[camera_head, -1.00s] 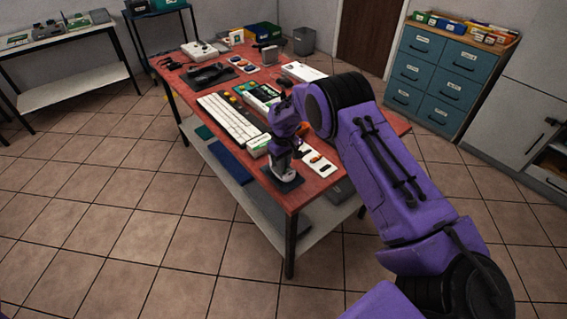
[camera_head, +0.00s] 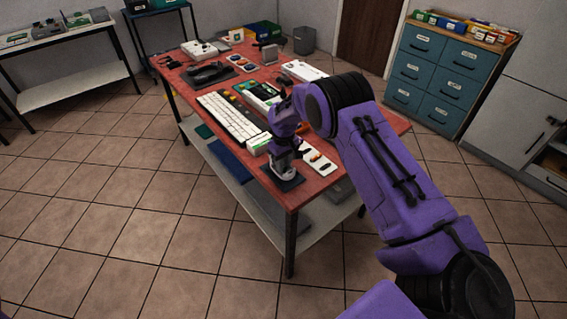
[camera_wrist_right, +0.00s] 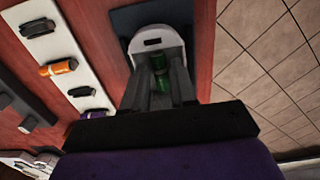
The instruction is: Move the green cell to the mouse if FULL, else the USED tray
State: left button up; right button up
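The white mouse (camera_wrist_right: 157,39) lies on a dark mat (camera_wrist_right: 190,14) at the table's near corner, with a slot at its end. The green cell (camera_wrist_right: 161,84) shows between the fingers of my right gripper (camera_wrist_right: 160,75), lined up with the mouse, over or in its bay; I cannot tell how deep it sits. The fingers look closed against its sides. In the head view my right gripper (camera_head: 283,162) points down over the mouse (camera_head: 284,174), and the cell is hidden. No FULL or USED reading is legible. My left gripper is out of view.
A white strip (camera_wrist_right: 74,52) with several cells, one orange, lies beside the mouse. A white keyboard (camera_head: 232,118) and a device with a green panel (camera_head: 262,94) are farther along the red table (camera_head: 205,83). The table edge is close to the mat.

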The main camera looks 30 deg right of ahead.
jog(key=shift+r+p, duration=1.55)
jog(key=shift+r, duration=0.25)
jog(key=o, duration=0.6)
jog(key=shift+c, duration=0.2)
notch_tip(320, 180, up, 5)
jog(key=p, duration=0.4)
jog(key=shift+f, duration=0.1)
